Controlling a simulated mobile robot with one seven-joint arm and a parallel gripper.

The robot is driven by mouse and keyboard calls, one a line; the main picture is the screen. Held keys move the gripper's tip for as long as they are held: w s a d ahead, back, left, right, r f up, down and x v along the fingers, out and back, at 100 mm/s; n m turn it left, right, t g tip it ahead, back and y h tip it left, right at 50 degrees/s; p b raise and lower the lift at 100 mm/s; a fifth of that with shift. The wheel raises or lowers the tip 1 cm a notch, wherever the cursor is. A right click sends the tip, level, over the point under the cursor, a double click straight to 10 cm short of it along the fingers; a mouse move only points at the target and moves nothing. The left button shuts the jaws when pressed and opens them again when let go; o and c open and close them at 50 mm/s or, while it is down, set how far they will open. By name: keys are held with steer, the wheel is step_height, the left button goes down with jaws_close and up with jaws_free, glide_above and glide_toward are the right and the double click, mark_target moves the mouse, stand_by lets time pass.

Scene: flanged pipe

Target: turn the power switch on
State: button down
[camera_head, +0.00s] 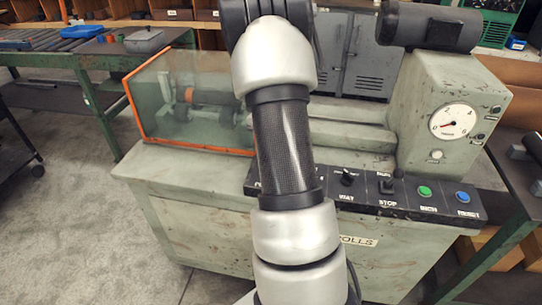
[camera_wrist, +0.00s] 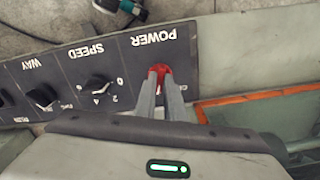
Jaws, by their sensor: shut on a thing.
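The red power switch (camera_wrist: 160,69) is on the black control panel (camera_wrist: 128,53), under the label POWER, which appears upside down in the wrist view. My gripper (camera_wrist: 162,78) is shut on the switch, with its two grey fingertips on either side of the red part. The fingers hide much of the switch and the marks around it, so I cannot tell its position. In the head view my arm covers the switch and the gripper; the panel (camera_head: 438,206) shows to the right of the arm.
The speed knob (camera_wrist: 97,86) and the way knob (camera_wrist: 42,96) sit beside the switch. A green button (camera_head: 424,191) and a blue button (camera_head: 462,197) are at the panel's right end. An orange-edged clear guard (camera_head: 190,100) stands behind, with a gauge (camera_head: 453,122) at right.

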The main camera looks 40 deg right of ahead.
steer(key=m+p, duration=0.2)
steer(key=m, duration=0.3)
steer(key=shift+d+r, duration=0.1)
steer(key=shift+m, duration=0.3)
stand_by(0.4)
steer(key=c, duration=1.8)
jaws_free()
steer(key=shift+c, duration=0.2)
step_height(320, 180, up, 17)
steer(key=p, duration=0.2)
steer(key=shift+r, duration=0.2)
